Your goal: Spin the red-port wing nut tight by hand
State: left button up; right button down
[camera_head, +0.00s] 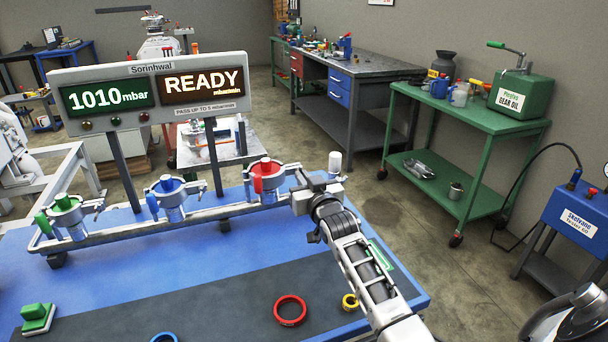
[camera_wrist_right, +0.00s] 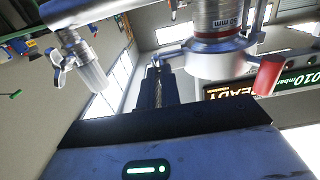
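The red port (camera_head: 268,175) is a red-topped fitting with a pale funnel-like body, third from left on the metal rack (camera_head: 220,208). In the right wrist view a pale round clamp body (camera_wrist_right: 215,58) with a red handle (camera_wrist_right: 268,76) shows close up at upper right. My right gripper (camera_head: 303,192) is just right of the red port, near the rack's right end. Its dark fingers (camera_wrist_right: 156,82) show left of the clamp body; their gap is not clear. No held object is visible.
Blue (camera_head: 167,188) and green (camera_head: 65,208) ports stand left on the rack. A gauge display (camera_head: 155,95) reads 1010 mbar and READY. A red ring (camera_head: 290,310), yellow ring (camera_head: 350,302), blue ring (camera_head: 164,338) and green block (camera_head: 36,318) lie on the blue bench (camera_head: 110,275).

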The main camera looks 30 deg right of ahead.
pick_arm(q)
jog(key=shift+a+r+p, duration=0.15)
jog(key=shift+r+p, duration=0.3)
jog(key=shift+p, duration=0.4)
pick_arm(e)
jog(key=m, duration=0.5)
jog(key=shift+m, duration=0.3)
pick_arm(q)
jog(key=shift+s+f, duration=0.1)
pick_arm(e)
jog(key=shift+f, duration=0.1)
jog(key=c, duration=1.6)
grip_release()
jog(key=v, duration=1.6)
jog(key=shift+s+d, duration=0.1)
